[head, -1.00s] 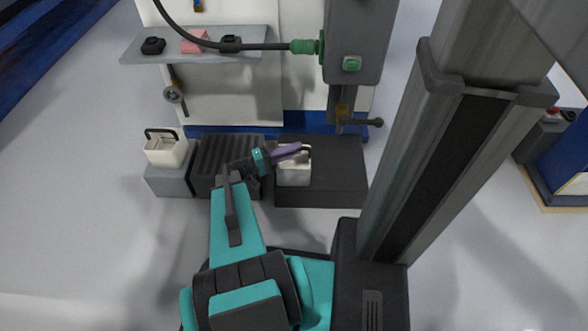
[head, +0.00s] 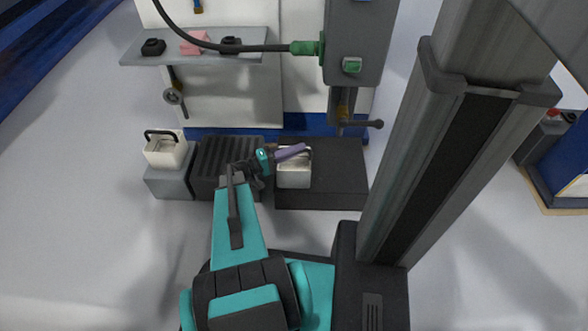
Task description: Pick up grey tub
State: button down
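A pale grey-white tub (head: 293,174) with a dark handle stands on the dark low block, right of the ribbed section. My gripper (head: 292,152), with purple fingers, is at the top of this tub, beside or over its handle. I cannot tell whether the fingers touch the handle or are apart. The fingers overlap in this view, so their opening is hidden. A second, cream-white tub (head: 166,153) with a dark handle stands on the grey block at the left, away from my gripper.
The dark low block (head: 335,180) has bare room right of the tub. A ribbed dark section (head: 218,168) lies between the two tubs. A machine (head: 355,45) with a handle hangs above and behind. A shelf (head: 190,56) with small items is at the back left.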

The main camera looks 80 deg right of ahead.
jog(key=shift+r, duration=0.1)
dwell(0.3)
notch_tip(320, 180, up, 18)
jog(key=p, duration=0.6)
dwell(0.6)
